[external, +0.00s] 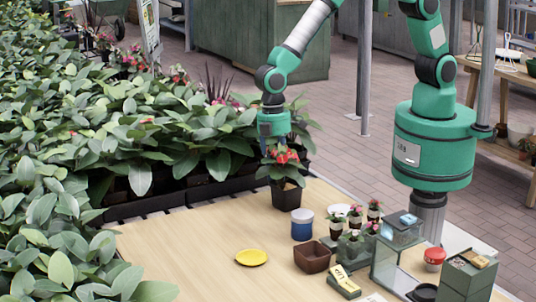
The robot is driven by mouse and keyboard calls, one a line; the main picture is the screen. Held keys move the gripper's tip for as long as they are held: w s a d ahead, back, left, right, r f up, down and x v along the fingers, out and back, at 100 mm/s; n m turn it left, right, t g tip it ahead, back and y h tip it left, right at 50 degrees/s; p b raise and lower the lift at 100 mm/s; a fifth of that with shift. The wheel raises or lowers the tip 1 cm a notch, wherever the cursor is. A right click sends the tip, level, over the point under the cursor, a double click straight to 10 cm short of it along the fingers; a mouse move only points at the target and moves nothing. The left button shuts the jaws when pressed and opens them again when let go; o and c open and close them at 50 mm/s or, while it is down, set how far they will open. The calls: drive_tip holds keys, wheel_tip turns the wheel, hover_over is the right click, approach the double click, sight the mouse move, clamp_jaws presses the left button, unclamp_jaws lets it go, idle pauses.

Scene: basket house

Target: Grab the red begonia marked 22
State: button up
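A red-flowered plant (283,165) with green leaves stands upright in a black square pot (287,197) on the wooden table. It looks like the begonia, but no number 22 can be read. My gripper (273,142) points down right at the top of this plant, with its lower end among or just behind the leaves and red flowers. The fingertips are hidden or too small to make out. I cannot tell whether they touch the plant.
A blue and white jar (302,225), a brown bowl (312,257), a yellow dish (251,257), small potted flowers (350,245) and a glass case (393,260) stand nearby. Dense leafy plants (120,130) fill the left. The table's (190,250) front left is clear.

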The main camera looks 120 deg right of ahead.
drive_tip(key=shift+a+f, duration=0.1)
drive_tip(key=shift+f, duration=0.6)
drive_tip(key=shift+c, duration=0.5)
clamp_jaws()
